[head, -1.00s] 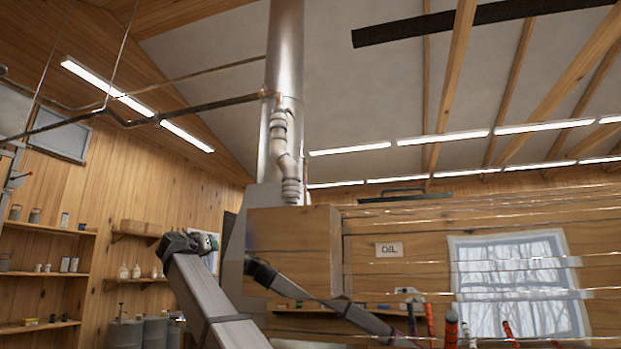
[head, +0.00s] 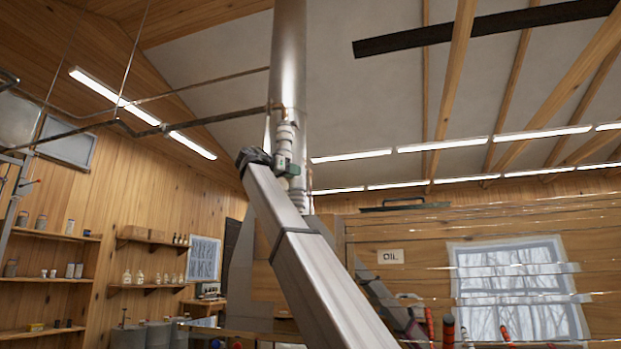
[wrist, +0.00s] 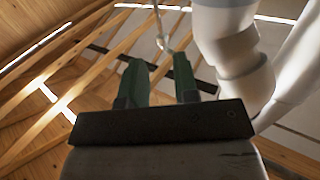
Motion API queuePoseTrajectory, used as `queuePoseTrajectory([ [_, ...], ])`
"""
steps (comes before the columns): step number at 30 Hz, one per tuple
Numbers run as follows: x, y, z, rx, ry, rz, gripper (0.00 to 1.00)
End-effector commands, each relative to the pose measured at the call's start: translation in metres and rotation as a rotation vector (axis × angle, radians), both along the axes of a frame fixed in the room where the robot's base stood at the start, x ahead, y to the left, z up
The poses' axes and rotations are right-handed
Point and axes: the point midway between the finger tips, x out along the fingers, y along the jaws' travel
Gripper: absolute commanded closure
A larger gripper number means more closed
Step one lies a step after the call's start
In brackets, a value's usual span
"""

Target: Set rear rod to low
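My gripper (head: 288,168) is raised high, in front of the lower part of the metal stack in the head view. In the wrist view its two green fingers (wrist: 158,62) stand apart with nothing between them. A thin pale rod or cord (wrist: 160,30) hangs beyond the fingertips there; I cannot tell what it is. Several rods with red or orange ends stand low in the head view, among them a thick one (head: 448,328) and a thinner one (head: 507,331). Their lower parts are cut off, and I cannot tell which is the rear rod.
The metal stack (head: 288,60) rises in the middle; pale jointed pipe (wrist: 235,45) is close to the right finger in the wrist view. Clear horizontal lines cross before the window (head: 515,290). An "OIL" sign (head: 391,257) is on the wall. Shelves (head: 45,236) stand left.

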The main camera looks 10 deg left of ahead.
Motion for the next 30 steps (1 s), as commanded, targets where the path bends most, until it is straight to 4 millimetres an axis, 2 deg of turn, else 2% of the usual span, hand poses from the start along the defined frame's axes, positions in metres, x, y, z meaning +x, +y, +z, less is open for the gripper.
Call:
queuePoseTrajectory([
  [6, 0.032, -0.025, 0.000, -0.001, 0.001, -0.001, 0.72],
  [13, 0.058, -0.044, 0.000, -0.002, 0.001, 0.001, 0.72],
  [18, 0.066, -0.050, -0.001, -0.002, 0.001, 0.002, 0.72],
  [27, 0.067, -0.051, -0.001, -0.002, 0.001, 0.003, 0.72],
  [28, 0.067, -0.051, -0.001, -0.002, 0.001, 0.003, 0.78],
  [30, 0.067, -0.051, -0.001, -0.002, 0.001, 0.003, 1.00],
])
